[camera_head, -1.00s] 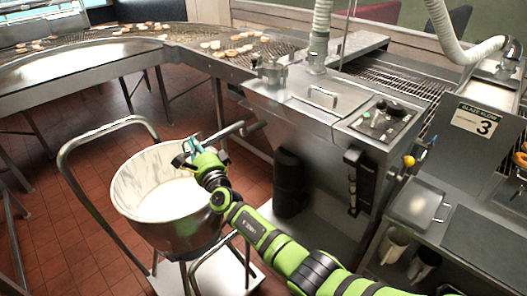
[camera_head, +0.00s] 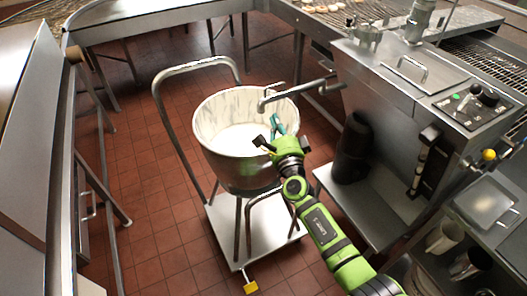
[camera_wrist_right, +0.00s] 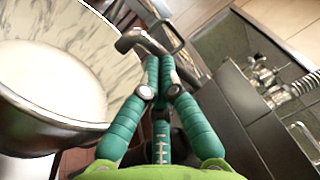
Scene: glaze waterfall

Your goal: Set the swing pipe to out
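The swing pipe (camera_head: 300,88) is a grey metal pipe that reaches left from the glaze machine. Its bent-down end is over the right part of the white-filled bowl (camera_head: 205,150). My right gripper (camera_head: 277,122) is at the bowl's right rim, just below and in front of the pipe end. In the right wrist view the teal fingers (camera_wrist_right: 159,62) come together at their tips, with the pipe end (camera_wrist_right: 132,40) just beyond them. I see no clear grip on the pipe, and whether they touch is unclear. My left gripper is not in view.
The bowl stands on a wheeled cart (camera_head: 225,235) with tall tube handles. The machine (camera_head: 400,95) with a control panel (camera_head: 478,104) is to the right. A black cylinder (camera_head: 352,150) stands on its lower shelf. Tiled floor is free left of the cart.

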